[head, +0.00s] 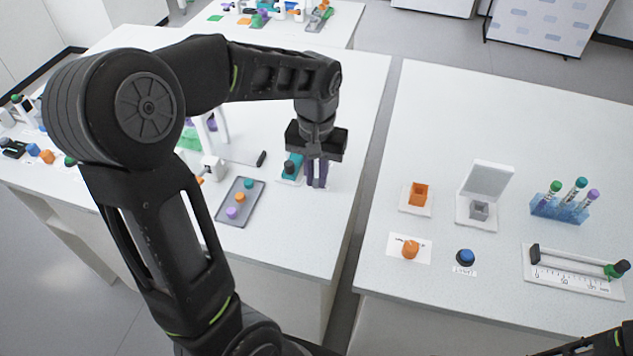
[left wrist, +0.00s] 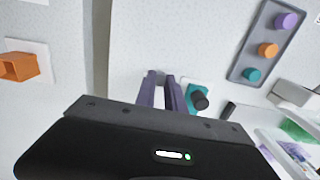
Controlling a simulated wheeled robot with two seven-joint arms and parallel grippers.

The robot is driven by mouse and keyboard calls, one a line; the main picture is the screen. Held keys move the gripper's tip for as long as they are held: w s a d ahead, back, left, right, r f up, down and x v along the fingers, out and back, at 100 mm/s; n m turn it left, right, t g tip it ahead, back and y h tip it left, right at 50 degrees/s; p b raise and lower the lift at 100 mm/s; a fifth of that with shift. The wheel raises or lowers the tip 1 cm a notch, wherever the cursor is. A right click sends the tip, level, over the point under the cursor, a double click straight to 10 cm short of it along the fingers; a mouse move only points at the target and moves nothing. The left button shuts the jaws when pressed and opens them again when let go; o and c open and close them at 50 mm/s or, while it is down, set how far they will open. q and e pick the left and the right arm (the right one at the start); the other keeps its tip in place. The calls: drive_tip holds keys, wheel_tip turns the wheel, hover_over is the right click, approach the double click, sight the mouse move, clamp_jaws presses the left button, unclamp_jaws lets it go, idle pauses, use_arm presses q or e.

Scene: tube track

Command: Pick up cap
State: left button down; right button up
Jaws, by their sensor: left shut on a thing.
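My left gripper (head: 317,185) points down over the left table, near its right edge. It also shows in the left wrist view (left wrist: 160,78), its purple-grey fingers close together. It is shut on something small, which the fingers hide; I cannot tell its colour. A grey tray (head: 222,212) left of the gripper holds a teal cap (head: 248,184), an orange cap (head: 240,197) and a purple cap (head: 232,212). The tray shows at the upper right of the left wrist view (left wrist: 243,62). My right gripper is not clearly seen; only dark parts of mine show at the bottom right.
A teal block with a black knob (head: 289,167) stands just left of the gripper.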

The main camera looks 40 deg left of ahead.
use_arm(q)
drive_tip(key=shift+r+p, duration=1.7)
drive_tip(key=shift+r, duration=0.75)
